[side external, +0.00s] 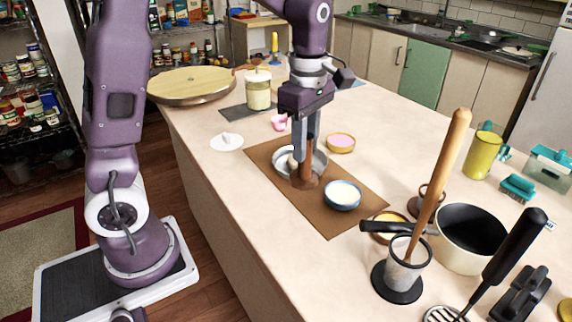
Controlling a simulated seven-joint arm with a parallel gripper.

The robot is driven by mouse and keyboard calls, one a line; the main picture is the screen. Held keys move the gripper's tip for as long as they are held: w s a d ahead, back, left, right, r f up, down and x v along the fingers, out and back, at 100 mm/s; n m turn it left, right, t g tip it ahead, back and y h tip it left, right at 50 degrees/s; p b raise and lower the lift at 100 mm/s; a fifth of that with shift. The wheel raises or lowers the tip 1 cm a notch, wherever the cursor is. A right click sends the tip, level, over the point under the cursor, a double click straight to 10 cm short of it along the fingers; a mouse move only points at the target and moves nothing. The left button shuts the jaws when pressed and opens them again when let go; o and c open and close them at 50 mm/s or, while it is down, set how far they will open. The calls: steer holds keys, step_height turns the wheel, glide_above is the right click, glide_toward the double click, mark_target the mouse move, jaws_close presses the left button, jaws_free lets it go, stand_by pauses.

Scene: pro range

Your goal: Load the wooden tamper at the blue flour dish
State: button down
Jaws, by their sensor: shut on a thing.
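My gripper (304,150) points down over the brown mat and is shut on a dark brown wooden tamper (304,181). The tamper is upright, its wide foot low over the mat just left of the blue dish; I cannot tell whether it touches the mat. The blue flour dish (343,205) holds white flour and sits on the mat to the right of the tamper, apart from it. My fingers hide the tamper's upper part.
A metal bowl (318,162) stands on the brown mat (330,226) behind the tamper. A pink-filled dish (341,143) is behind right. A tall wooden handle (441,180) in a holder, a yellow dish (388,237) and a black-lined pot (462,258) stand to the right.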

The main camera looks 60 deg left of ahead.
steer(key=w+d+f, duration=0.1)
steer(key=w, duration=1)
step_height(320, 180, down, 6)
steer(key=shift+w, duration=0.2)
steer(key=shift+f, duration=0.65)
stand_by(1.1)
step_height(320, 180, up, 7)
stand_by(0.7)
